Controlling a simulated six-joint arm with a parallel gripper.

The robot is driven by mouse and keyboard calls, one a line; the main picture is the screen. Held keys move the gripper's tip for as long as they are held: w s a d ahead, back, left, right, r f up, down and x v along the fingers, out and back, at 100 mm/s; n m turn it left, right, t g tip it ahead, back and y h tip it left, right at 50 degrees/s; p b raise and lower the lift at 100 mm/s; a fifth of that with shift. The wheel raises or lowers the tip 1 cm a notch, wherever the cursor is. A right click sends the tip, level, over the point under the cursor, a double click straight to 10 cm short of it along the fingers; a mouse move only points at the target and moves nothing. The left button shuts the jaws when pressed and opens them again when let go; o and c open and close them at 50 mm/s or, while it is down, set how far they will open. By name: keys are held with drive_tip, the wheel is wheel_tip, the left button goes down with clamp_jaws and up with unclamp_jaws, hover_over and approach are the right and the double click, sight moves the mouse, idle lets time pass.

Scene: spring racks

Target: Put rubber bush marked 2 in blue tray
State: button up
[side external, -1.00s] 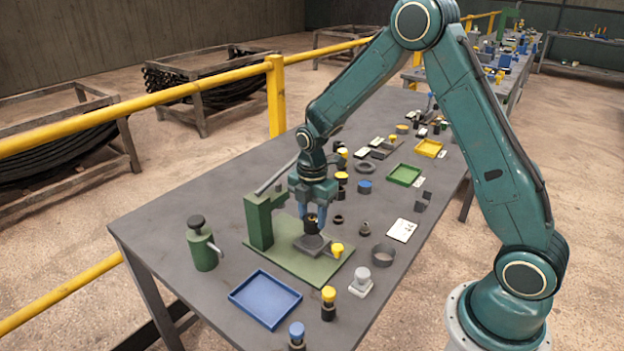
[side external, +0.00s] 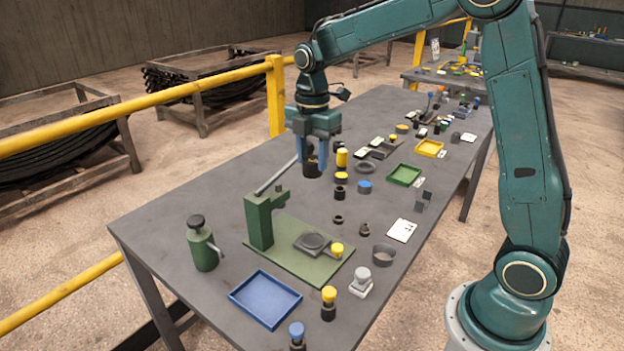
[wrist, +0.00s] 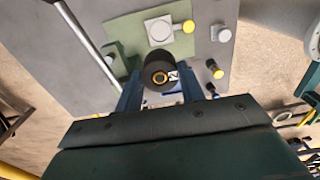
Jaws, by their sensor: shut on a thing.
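My gripper (side external: 313,165) is shut on a black rubber bush (side external: 312,169) and holds it well above the table, behind the green press. The bush also shows in the wrist view (wrist: 158,74), with an orange ring around its bore and a white label bearing a dark mark that may be a 2. The blue tray (side external: 236,294) lies empty at the near end of the table, in front of the press. In the wrist view the bush and gripper hide most of the blue tray; only a bit shows.
The green press (side external: 260,222) with its raised lever and base plate stands between my gripper and the blue tray. A green pump-like bottle (side external: 202,246) stands left. Yellow- and blue-capped posts stand near the tray. A green tray (side external: 404,175) and a yellow tray (side external: 429,148) lie farther back.

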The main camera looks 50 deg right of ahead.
drive_tip(key=shift+a, duration=0.15)
idle(0.5)
drive_tip(key=s+a+f, duration=0.1)
drive_tip(key=a+f, duration=0.1)
drive_tip(key=a, duration=1.6)
hover_over(265, 300)
wheel_tip(265, 300, down, 16)
drive_tip(key=shift+r, duration=0.2)
drive_tip(key=shift+f, duration=2.15)
drive_tip(key=shift+f, duration=0.15)
drive_tip(key=o, duration=1)
